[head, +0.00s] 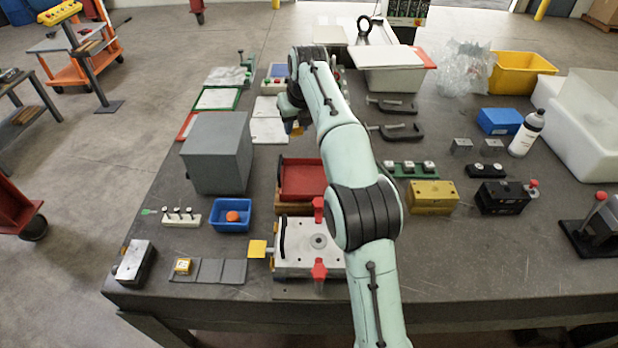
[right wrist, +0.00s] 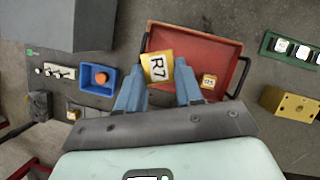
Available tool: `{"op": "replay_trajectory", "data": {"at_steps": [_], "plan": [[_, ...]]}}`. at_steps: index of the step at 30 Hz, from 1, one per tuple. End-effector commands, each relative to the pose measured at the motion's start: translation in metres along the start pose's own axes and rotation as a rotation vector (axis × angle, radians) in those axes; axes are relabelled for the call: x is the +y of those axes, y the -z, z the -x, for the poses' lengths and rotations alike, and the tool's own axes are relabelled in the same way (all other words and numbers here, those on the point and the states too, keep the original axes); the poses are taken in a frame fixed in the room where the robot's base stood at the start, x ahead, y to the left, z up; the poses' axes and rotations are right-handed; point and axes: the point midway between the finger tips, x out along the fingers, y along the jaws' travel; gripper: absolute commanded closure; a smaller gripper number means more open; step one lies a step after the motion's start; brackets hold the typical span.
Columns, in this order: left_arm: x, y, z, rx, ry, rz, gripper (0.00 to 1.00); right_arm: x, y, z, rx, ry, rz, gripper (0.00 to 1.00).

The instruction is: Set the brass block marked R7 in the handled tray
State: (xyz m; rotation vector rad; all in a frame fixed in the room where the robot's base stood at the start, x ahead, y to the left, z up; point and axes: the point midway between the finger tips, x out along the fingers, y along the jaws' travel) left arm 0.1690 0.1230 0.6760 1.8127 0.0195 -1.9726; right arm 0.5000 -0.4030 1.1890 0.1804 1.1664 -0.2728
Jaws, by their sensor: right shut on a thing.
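My right gripper (right wrist: 159,80) is shut on the brass block marked R7 (right wrist: 157,67), whose white label faces the wrist camera. In the head view the right gripper (head: 291,119) is partly hidden behind my arm, with a bit of yellow showing below it. The red handled tray (right wrist: 220,47) lies beneath the held block in the wrist view; the block overlaps its left part, tilted slightly. Their height apart is unclear. In the head view the tray (head: 297,180) is partly covered by my arm. My left gripper is not visible.
A grey box (head: 217,152) stands left of the tray. A blue bin (head: 231,214) with an orange thing in it is nearby. A metal fixture with red knobs (head: 310,247) lies in front. A yellow block with a hole (head: 433,197) lies to the right.

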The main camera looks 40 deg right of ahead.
Motion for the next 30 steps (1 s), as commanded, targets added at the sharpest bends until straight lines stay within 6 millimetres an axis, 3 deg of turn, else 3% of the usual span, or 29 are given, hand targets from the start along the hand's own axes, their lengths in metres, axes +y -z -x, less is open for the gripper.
{"op": "replay_trajectory", "data": {"at_steps": [1, 3, 12, 22, 30], "plan": [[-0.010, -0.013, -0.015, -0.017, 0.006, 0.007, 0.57, -0.001, 0.014, -0.023, 0.013, 0.002, 0.001, 1.00], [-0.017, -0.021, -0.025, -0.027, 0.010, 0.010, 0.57, -0.001, 0.022, -0.041, 0.013, 0.001, 0.002, 1.00], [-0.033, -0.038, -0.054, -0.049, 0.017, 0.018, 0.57, -0.001, 0.049, -0.108, 0.008, 0.001, 0.002, 1.00], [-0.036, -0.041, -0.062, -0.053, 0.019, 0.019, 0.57, 0.000, 0.058, -0.134, 0.004, 0.000, 0.002, 1.00], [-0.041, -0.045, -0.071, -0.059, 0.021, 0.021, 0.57, 0.000, 0.072, -0.166, 0.004, 0.000, 0.002, 1.00]]}}
